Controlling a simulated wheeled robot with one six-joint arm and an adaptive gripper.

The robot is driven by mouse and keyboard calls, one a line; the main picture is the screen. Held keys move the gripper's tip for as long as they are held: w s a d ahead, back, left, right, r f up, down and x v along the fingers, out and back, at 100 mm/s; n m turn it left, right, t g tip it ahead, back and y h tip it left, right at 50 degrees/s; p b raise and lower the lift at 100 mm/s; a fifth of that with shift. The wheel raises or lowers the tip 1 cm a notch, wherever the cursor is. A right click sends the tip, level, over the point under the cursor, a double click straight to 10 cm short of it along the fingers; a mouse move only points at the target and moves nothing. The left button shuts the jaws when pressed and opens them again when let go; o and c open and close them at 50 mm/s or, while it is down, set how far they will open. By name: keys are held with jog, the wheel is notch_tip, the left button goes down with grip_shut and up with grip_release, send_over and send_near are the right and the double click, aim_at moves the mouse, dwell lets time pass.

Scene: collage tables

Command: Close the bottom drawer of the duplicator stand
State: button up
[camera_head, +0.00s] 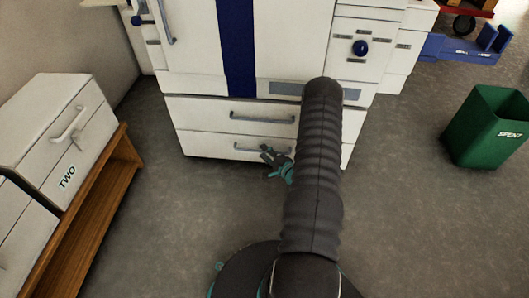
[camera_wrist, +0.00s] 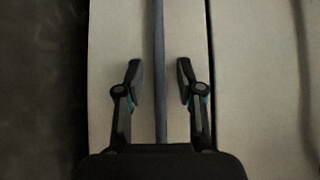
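The duplicator stand (camera_head: 185,112) is the white base with two drawers under the white and blue machine. Its bottom drawer (camera_head: 210,144) has a grey horizontal bar handle, partly hidden behind my gripper and arm. In the head view the drawer front looks about flush with the one above, but I cannot tell if it stands out slightly. My gripper (camera_head: 268,153) is in front of this drawer. In the wrist view my gripper (camera_wrist: 160,80) is open, with one finger on each side of the bar handle (camera_wrist: 159,45) and gaps to it. The pale drawer front (camera_wrist: 110,60) lies behind.
A white drawer unit (camera_head: 70,130) labelled TWO stands on a wooden stand (camera_head: 92,205) at left. A green SPENT bin (camera_head: 480,130) and a blue holder (camera_head: 462,47) are at right. Grey floor (camera_head: 420,230) is clear between.

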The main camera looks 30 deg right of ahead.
jog(key=s+d+r, duration=0.1)
jog(key=s, duration=1)
jog(key=shift+d+r, duration=0.25)
jog(key=shift+r, duration=0.05)
